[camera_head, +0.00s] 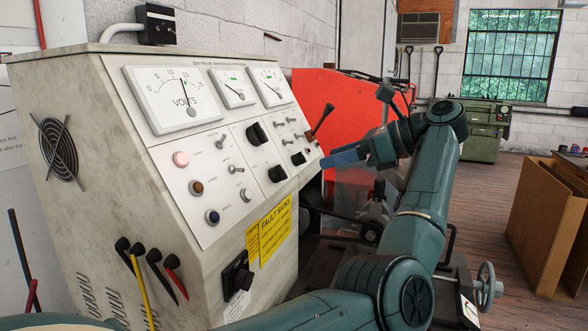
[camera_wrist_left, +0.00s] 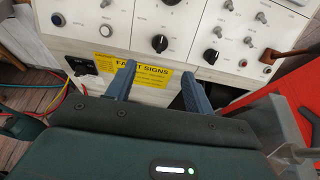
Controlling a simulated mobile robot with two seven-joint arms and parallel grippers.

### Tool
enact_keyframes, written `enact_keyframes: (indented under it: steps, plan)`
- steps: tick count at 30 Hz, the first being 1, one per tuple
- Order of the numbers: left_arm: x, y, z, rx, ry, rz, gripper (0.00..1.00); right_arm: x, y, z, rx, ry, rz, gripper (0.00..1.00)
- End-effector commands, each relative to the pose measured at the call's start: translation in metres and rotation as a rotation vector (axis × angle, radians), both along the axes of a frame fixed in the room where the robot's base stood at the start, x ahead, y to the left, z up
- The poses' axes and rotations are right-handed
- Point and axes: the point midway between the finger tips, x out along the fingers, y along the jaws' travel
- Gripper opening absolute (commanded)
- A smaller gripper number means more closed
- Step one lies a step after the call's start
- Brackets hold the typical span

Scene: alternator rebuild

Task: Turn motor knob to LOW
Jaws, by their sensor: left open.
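The marble-patterned test console (camera_head: 200,62) carries several black knobs; their labels are too small for me to tell which one is the motor knob. In the head view one knob (camera_head: 278,174) is at the panel's lower middle, another knob (camera_head: 256,134) above it, and a smaller knob (camera_head: 298,159) to the right. In the left wrist view a black pointer knob (camera_wrist_left: 160,43) lies just beyond the fingertips, and a smaller black knob (camera_wrist_left: 210,56) to its right. My left gripper (camera_head: 342,158) is open and empty in front of the panel, apart from the knobs; its blue fingers (camera_wrist_left: 157,80) point at it.
A yellow fault signs label (camera_head: 269,235) is below the knobs. Coloured leads (camera_head: 140,279) plug into the lower left front. A red panel (camera_head: 345,95) stands behind, and a vise handwheel (camera_head: 486,286) is at right.

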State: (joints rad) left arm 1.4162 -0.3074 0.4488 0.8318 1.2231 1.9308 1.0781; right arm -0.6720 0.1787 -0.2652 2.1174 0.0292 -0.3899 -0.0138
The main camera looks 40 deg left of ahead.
Motion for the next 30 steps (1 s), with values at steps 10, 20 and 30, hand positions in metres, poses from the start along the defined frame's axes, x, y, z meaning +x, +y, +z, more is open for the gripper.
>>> enact_keyframes:
  steps: [10,20,30]
  plan:
    - [-0.021,0.064,-0.027,0.002,0.001,0.004,0.53,-0.004,0.000,0.001,-0.004,0.018,0.001,0.00]
    - [-0.032,0.099,-0.043,0.002,0.002,0.001,0.53,0.000,-0.008,0.003,-0.018,0.020,-0.012,0.00]
    - [-0.032,0.102,-0.044,0.002,0.000,-0.001,0.53,-0.001,-0.007,-0.001,-0.014,0.029,-0.018,0.00]
